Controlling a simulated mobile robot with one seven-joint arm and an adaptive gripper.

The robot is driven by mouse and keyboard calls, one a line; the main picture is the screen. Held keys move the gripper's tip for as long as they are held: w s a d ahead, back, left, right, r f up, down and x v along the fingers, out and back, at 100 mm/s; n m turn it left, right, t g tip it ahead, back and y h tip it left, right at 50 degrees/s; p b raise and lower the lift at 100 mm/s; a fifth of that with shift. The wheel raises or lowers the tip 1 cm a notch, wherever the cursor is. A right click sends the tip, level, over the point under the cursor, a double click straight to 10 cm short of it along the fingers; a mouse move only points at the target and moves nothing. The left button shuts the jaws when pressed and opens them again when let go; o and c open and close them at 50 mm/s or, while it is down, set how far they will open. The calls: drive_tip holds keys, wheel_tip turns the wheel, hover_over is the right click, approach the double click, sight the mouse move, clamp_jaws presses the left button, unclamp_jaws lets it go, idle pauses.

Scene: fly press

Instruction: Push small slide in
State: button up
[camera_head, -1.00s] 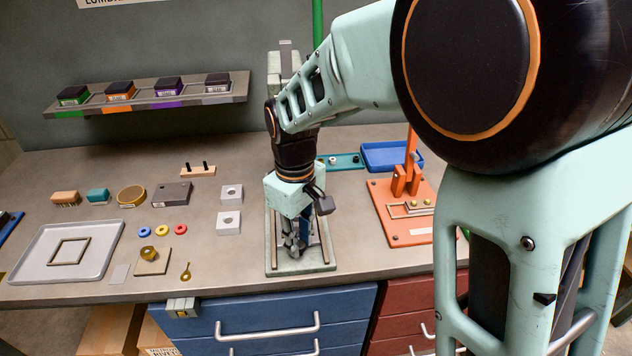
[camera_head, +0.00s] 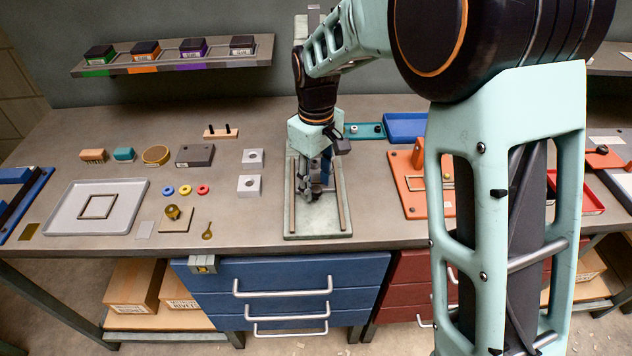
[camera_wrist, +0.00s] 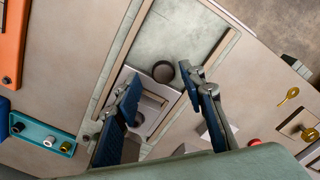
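The fly press base (camera_head: 320,226) is a pale plate with two long rails on the bench. The wrist view shows the base (camera_wrist: 183,40) from above. Between its rails lies a small light slide plate (camera_wrist: 148,106) with a dark round piece (camera_wrist: 163,72) at one end; I take this as the small slide. My gripper (camera_head: 314,192) points down over the base, in front of the press body. In the wrist view, my gripper (camera_wrist: 159,77) has its fingers spread, with the round piece showing between their tips. I cannot tell whether they touch it. The fingers hide part of the slide.
Left of the press stand two pale blocks with holes (camera_head: 249,186), coloured rings (camera_head: 186,190) and a grey tray (camera_head: 60,228). An orange fixture (camera_head: 412,196) and a teal tray (camera_head: 363,131) are to the right. Blue drawers (camera_head: 285,275) are below the bench.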

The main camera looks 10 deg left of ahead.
drive_tip(key=shift+s, duration=0.25)
